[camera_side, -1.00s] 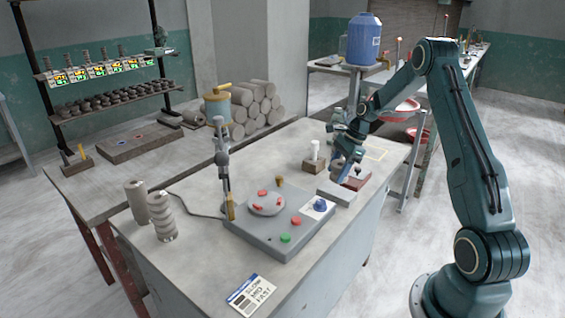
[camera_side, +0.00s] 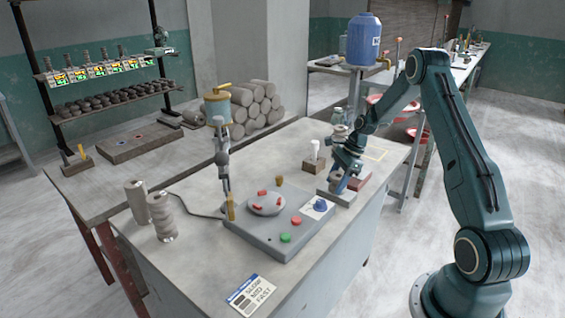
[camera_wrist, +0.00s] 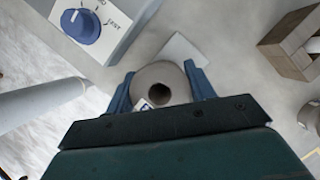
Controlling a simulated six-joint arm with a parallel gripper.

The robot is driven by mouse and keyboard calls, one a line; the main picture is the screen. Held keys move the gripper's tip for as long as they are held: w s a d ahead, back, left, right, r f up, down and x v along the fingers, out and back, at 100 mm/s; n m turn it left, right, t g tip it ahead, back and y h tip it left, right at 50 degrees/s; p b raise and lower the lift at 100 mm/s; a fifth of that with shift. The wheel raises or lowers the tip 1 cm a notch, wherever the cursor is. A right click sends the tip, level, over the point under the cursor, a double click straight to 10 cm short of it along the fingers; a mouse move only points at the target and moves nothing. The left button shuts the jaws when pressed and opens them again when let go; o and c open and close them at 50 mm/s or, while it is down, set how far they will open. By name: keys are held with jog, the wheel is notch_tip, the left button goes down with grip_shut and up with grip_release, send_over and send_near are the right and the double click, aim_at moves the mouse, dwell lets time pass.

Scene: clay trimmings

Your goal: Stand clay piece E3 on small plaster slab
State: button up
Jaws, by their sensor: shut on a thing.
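My gripper (camera_wrist: 160,92) is shut on a round grey clay piece (camera_wrist: 172,73) with a dark hole in its middle. A small white label on the piece is partly covered and I cannot read it. The small plaster slab (camera_wrist: 183,50) shows as a pale corner beyond the piece in the wrist view.
A grey wheel unit (camera_side: 270,222) with a blue knob (camera_wrist: 82,26) stands close to the left of the slab. A wooden block (camera_side: 314,166) holding a white item is behind it.

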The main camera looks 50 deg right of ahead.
jog(key=shift+f, duration=0.1)
jog(key=o, duration=1.2)
jog(key=shift+o, duration=0.2)
jog(key=v, duration=1.2)
